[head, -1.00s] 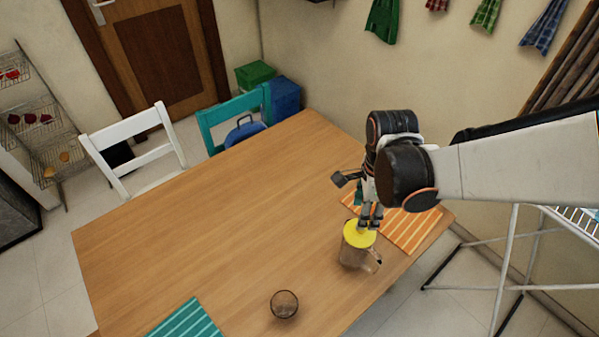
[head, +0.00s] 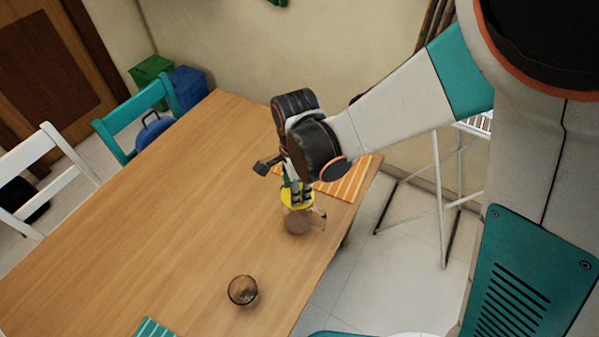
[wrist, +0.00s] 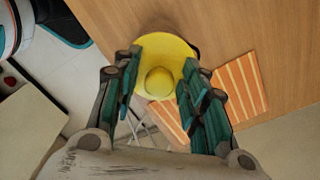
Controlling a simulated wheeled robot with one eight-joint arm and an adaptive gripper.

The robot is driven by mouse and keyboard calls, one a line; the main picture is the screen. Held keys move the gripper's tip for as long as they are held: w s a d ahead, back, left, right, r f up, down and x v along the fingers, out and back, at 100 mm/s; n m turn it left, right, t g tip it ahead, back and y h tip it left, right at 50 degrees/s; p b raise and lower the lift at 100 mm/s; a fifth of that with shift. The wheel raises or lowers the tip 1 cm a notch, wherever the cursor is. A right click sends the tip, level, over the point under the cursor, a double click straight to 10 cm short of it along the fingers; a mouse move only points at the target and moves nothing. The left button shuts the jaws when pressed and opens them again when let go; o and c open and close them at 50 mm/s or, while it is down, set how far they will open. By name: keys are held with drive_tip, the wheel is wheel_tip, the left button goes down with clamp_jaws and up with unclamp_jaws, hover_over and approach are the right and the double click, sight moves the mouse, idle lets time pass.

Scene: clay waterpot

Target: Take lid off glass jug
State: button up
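The glass jug (head: 298,221) stands upright on the wooden table near its right edge, with its handle to the right. The yellow lid (head: 285,197) is on its top; I see no clear gap between them. My gripper (head: 297,192) points down over the lid. In the wrist view, the lid (wrist: 160,48) and its round knob (wrist: 159,82) lie between the two fingers of my gripper (wrist: 162,60). The fingers are apart, with space visible on both sides of the knob. The lid hides most of the jug there.
An empty glass (head: 242,290) stands on the table (head: 150,240) in front of the jug. An orange striped placemat (head: 350,180) lies behind the jug. A teal placemat (head: 154,329) is at the front edge. The table's left side is clear.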

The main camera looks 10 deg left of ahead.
clamp_jaws()
